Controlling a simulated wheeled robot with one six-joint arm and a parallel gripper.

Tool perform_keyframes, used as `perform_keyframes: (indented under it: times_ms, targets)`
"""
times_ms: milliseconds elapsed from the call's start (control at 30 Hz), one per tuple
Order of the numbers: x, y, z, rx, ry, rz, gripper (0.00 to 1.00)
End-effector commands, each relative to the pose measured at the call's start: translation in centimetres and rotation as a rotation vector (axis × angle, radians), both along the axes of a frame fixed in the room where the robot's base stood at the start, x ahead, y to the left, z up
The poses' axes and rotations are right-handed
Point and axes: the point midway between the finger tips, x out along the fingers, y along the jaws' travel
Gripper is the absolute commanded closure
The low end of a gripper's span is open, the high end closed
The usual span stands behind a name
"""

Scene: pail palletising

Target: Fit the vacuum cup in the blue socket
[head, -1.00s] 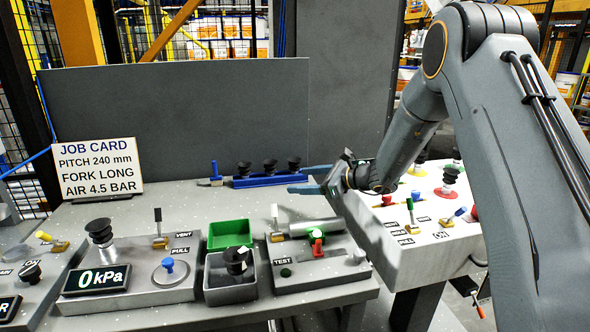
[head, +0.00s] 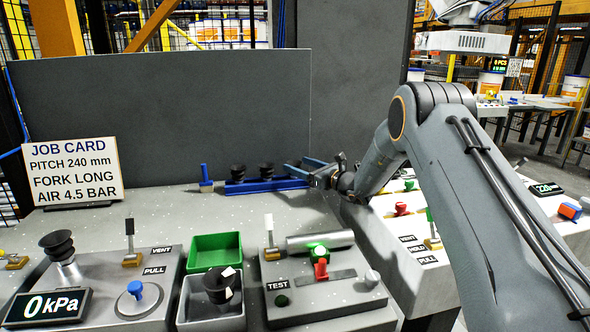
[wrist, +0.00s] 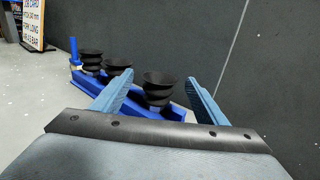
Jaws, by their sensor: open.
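Black bellows vacuum cups stand upright on a blue rack (head: 250,186) at the back of the bench. In the head view the left cup (head: 238,173) and middle cup (head: 266,171) show; the right end is behind my gripper. The wrist view shows three cups, with the right-hand cup (wrist: 158,86) between my blue fingers. My gripper (head: 300,167) is open at the rack's right end; I cannot tell whether it touches that cup. Another black cup with pale patches (head: 217,283) sits in a grey bin (head: 193,312).
A green bin (head: 214,240) adjoins the grey one. A left panel carries a cup on a metal stem (head: 58,247), a 0 kPa display (head: 48,306) and a blue knob (head: 135,288). A TEST fixture (head: 325,290) stands front centre. A grey board (head: 160,110) rises behind the rack.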

Motion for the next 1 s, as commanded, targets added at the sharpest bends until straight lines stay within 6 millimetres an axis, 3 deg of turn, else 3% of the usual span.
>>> perform_keyframes:
  times_ms: [200,467,733,1000]
  targets:
    - [1.6,1.9,0.1,0.000,0.000,-0.001,0.33]
    - [1.8,2.1,0.0,-0.001,0.001,-0.002,0.33]
    - [1.8,2.0,0.0,-0.001,0.001,-0.002,0.75]
    - [1.8,2.0,0.2,-0.001,-0.001,-0.002,0.77]
